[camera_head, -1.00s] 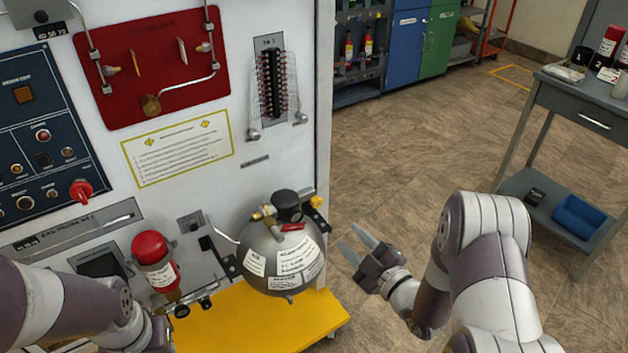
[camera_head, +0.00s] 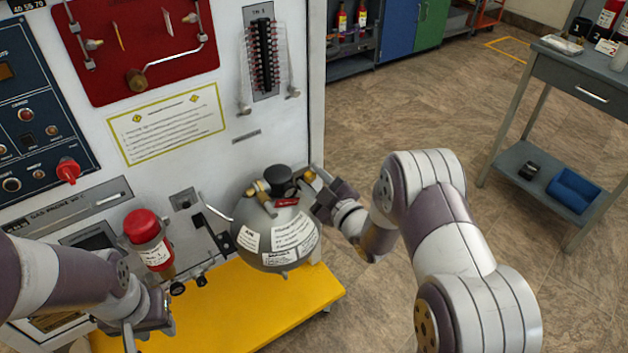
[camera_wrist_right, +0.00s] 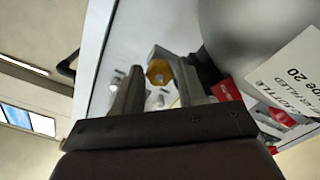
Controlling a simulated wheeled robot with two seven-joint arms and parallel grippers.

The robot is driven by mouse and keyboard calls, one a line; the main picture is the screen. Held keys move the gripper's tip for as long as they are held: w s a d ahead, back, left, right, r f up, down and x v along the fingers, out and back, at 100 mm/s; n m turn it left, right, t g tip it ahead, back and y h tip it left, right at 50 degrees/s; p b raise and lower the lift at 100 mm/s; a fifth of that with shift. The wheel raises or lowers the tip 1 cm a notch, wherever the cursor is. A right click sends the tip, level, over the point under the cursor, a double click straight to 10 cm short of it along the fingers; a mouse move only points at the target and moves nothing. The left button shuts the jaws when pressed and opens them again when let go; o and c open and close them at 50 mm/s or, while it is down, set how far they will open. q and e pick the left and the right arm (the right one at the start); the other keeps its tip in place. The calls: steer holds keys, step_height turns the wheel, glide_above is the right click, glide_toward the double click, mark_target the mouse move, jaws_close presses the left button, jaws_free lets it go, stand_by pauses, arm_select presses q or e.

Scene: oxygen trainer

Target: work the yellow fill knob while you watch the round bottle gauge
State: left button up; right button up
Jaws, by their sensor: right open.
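The yellow fill knob (camera_head: 309,175) is at the bottle's upper right, partly hidden by my right gripper (camera_head: 320,188). In the right wrist view the yellow knob (camera_wrist_right: 158,72) shows between the fingertips of my open right gripper (camera_wrist_right: 157,85); I cannot tell whether they touch it. My left gripper (camera_head: 148,322) hangs low at the left, its jaw opening unclear.
A red-capped cylinder (camera_head: 146,232) stands left of the bottle. The white panel (camera_head: 225,150) rises behind. The yellow platform (camera_head: 250,315) lies below, and a grey cart (camera_head: 530,165) stands at the right. The floor between is open.

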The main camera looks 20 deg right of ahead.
jaws_close()
steer(key=shift+m, duration=0.3)
steer(key=m+p, duration=0.1)
steer(key=m, duration=0.4)
steer(key=shift+r, duration=0.1)
steer(key=m+p, duration=0.1)
steer(key=m, duration=0.4)
steer(key=shift+p, duration=0.35)
jaws_free()
steer(key=shift+d, duration=0.1)
